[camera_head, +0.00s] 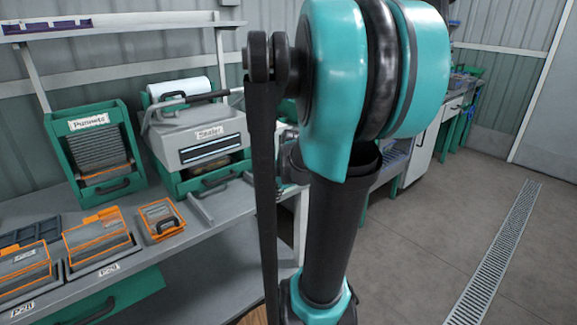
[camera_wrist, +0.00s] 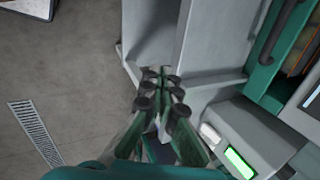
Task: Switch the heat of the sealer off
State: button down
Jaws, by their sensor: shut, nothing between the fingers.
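The sealer (camera_head: 205,135) is a grey box with a "Sealer" label, a dark front window and a lever on top, standing on the bench left of my arm. In the wrist view, a grey housing (camera_wrist: 265,135) at the lower right, seemingly the sealer's side, carries a lit green rectangle (camera_wrist: 239,163) and a small whitish block (camera_wrist: 210,134). I cannot tell which of these is the heat switch. My gripper (camera_wrist: 161,78) is shut and empty, to the left of the whitish block and apart from it in the picture. My arm hides the gripper in the head view.
A green punnet rack (camera_head: 97,150) stands left of the sealer. Orange-edged trays (camera_head: 100,238) and a small orange-edged box (camera_head: 160,218) are on the bench (camera_head: 195,225). A white roll (camera_head: 180,90) is behind the sealer. The floor on the right is open, with a drain grate (camera_head: 495,250).

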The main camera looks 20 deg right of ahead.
jog(key=w+d+r+m+t, duration=0.1)
jog(key=w+d+r+m, duration=0.2)
jog(key=w+d+m, duration=0.3)
jog(key=w+d+r+m, duration=0.3)
jog(key=w+d+m, duration=0.3)
jog(key=d+m, duration=0.4)
jog(key=shift+d+r+m+t+y, duration=0.35)
jog(key=shift+r+m+t+y, duration=0.05)
jog(key=x, duration=0.9)
jog(key=shift+w+f, duration=0.2)
jog(key=shift+f, duration=0.1)
jog(key=shift+w+a+f, duration=0.2)
jog(key=shift+w, duration=0.4)
jog(key=shift+w+a+f, duration=0.15)
jog(key=shift+w+a, duration=0.1)
jog(key=shift+w, duration=0.3)
jog(key=shift+w+a+f, duration=0.1)
jog(key=shift+w+a, duration=0.15)
jog(key=shift+w, duration=0.55)
jog(key=shift+f, duration=0.1)
